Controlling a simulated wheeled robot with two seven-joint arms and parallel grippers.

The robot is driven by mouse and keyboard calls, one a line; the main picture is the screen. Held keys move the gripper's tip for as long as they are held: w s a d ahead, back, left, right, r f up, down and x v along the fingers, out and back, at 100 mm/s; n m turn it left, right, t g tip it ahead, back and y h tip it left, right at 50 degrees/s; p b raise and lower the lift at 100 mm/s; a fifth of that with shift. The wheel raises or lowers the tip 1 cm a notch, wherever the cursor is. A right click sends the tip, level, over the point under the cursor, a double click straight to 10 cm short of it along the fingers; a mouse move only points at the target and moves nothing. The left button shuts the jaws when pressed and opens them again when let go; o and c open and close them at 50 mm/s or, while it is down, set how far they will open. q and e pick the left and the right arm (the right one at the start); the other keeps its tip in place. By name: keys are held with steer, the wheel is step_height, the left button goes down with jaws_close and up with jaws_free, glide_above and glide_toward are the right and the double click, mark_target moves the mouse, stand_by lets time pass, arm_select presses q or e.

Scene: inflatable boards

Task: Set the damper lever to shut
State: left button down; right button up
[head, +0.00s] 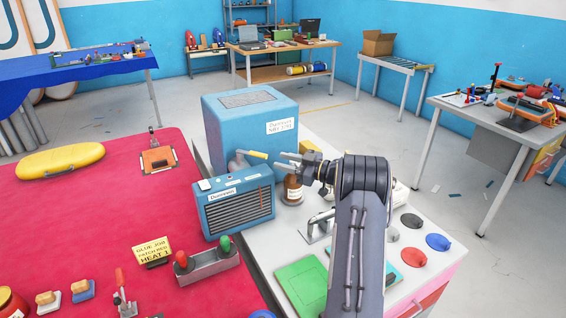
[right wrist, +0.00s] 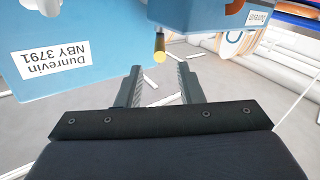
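The damper lever (head: 256,154) has a yellow grip and sticks out to the right from a grey pipe fitting on top of the small blue heater unit (head: 240,208). In the right wrist view its yellow tip (right wrist: 159,47) lies beyond and between my fingertips, apart from them. My right gripper (head: 281,161) is open and empty, its fingers pointing left toward the lever; both parted fingers also show in the right wrist view (right wrist: 157,75). My left gripper is not in view.
A large blue box (head: 251,115) labelled Dunrevin stands right behind the lever. A brown bottle (head: 293,190) stands under my right gripper. A red-and-green-knobbed block (head: 207,267) sits in front of the heater. The red table (head: 95,220) has open room at left.

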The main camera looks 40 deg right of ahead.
steer(key=shift+s+d+r+n+t+h+b, duration=0.15)
steer(key=shift+s+n+t+h+b, duration=0.15)
steer(key=shift+s+n+h+b, duration=0.15)
steer(key=c, duration=0.4)
steer(key=s+n+h+b, duration=0.1)
steer(key=s+a+r+n+b, duration=0.1)
steer(key=n, duration=0.1)
steer(key=shift+s+t+h, duration=0.15)
steer(key=shift+t+h, duration=0.15)
steer(key=shift+h, duration=0.05)
jaws_close()
steer(key=s+a+n+h+b, duration=0.1)
steer(key=s+a+n+b, duration=0.15)
steer(key=a+n, duration=0.35)
steer(key=n+p, duration=0.1)
steer(key=p, duration=0.2)
glide_toward(252, 153)
steer(key=w+a, duration=0.1)
steer(key=a, duration=0.1)
steer(key=w+a, duration=0.1)
steer(key=a, duration=0.1)
steer(key=w+a+r, duration=0.1)
steer(key=a, duration=0.1)
steer(key=d, duration=0.1)
steer(key=w+d+p, duration=0.1)
steer(key=shift+d+f+h, duration=0.2)
steer(key=shift+d+h, duration=0.1)
steer(key=shift+w+d+f, duration=0.25)
steer(key=shift+w+d, duration=0.05)
steer(key=shift+d, duration=0.3)
